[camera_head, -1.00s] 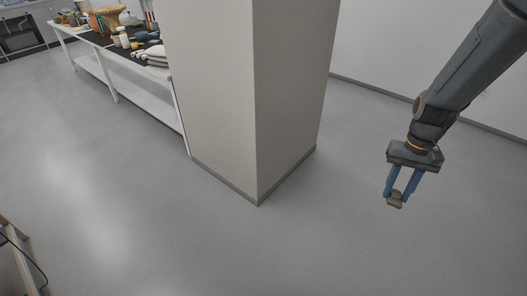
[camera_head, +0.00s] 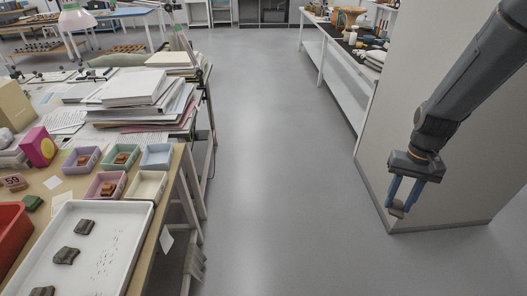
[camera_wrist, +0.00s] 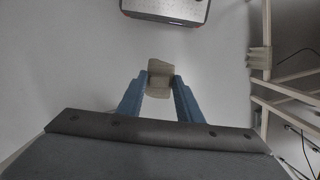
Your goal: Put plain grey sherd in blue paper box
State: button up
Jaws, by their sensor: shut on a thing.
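My gripper (camera_head: 402,192) is shut on a plain grey sherd (camera_head: 397,209) and holds it at the right of the head view, over open floor by the pillar. In the wrist view the grey-beige sherd (camera_wrist: 160,76) sits between the tips of the two blue fingers. The light blue paper box (camera_head: 157,156) stands on the table at the left, at the back right of a group of small boxes. It looks empty. My gripper is far to the right of it.
Purple (camera_head: 86,159), green (camera_head: 121,157) and pink (camera_head: 105,187) boxes hold brown sherds; the cream box (camera_head: 147,187) looks empty. A white tray (camera_head: 117,245) with dark sherds lies in front. A paper stack (camera_head: 143,98) stands behind. Clear floor separates table and pillar (camera_head: 430,190).

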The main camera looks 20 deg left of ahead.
aim_at(159, 160)
jog(key=u, duration=0.3)
jog(key=i, duration=2.25)
jog(key=u, duration=3.4)
jog(key=i, duration=1)
